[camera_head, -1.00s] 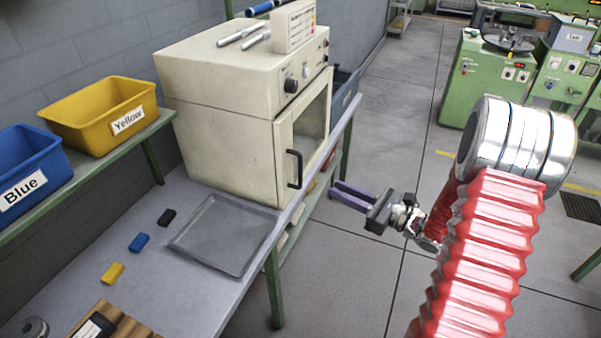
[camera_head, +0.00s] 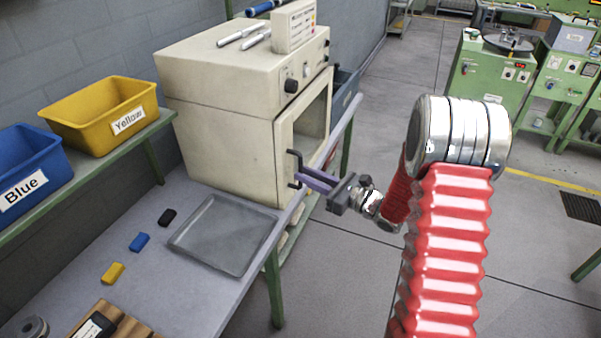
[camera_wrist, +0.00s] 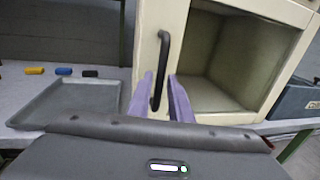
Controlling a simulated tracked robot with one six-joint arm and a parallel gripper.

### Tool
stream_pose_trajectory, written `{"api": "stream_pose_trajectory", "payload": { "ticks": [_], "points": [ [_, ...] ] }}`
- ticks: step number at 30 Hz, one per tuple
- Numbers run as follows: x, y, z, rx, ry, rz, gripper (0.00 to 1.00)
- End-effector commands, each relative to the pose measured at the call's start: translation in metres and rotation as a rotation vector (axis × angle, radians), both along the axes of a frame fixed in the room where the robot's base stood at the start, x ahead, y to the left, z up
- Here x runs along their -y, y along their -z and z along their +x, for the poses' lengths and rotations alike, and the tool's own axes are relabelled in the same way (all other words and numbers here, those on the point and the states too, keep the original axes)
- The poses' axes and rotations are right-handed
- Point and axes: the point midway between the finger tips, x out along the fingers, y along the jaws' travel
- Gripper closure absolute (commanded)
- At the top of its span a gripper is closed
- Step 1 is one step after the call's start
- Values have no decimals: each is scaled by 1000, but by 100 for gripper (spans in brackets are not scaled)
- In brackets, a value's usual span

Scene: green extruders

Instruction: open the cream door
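The cream door (camera_head: 284,150) with its large window is on the front of a cream oven (camera_head: 225,135) and looks shut. Its black vertical handle (camera_head: 293,170) is on the door's left side; the handle also shows in the wrist view (camera_wrist: 161,65). My gripper (camera_head: 303,178) has reached the handle, with its purple fingers pointing at the door. In the wrist view, my gripper (camera_wrist: 163,95) is open, with one finger on each side of the handle's lower part. I cannot tell whether either finger touches the handle.
A grey tray (camera_head: 224,235) lies on the bench (camera_head: 185,290) in front of the oven. Black, blue and yellow blocks lie left of it. A yellow bin (camera_head: 98,115) and a blue bin (camera_head: 25,170) stand on a shelf. The floor (camera_head: 385,110) right of the oven is clear.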

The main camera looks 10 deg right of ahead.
Motion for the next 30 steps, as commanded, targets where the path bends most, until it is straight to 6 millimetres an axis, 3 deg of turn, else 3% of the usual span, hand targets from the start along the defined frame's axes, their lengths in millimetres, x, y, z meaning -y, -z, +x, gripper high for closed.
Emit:
{"api": "stream_pose_trajectory", "payload": {
  "ticks": [6, 17, 25, 30],
  "points": [
    [-16, 0, 17, 1, -1, 1, 82],
    [-18, 0, 20, 0, 1, 0, 82],
    [-18, 0, 20, 0, 1, 0, 100],
    [-18, 0, 20, 0, 1, 0, 100]
  ]
}}
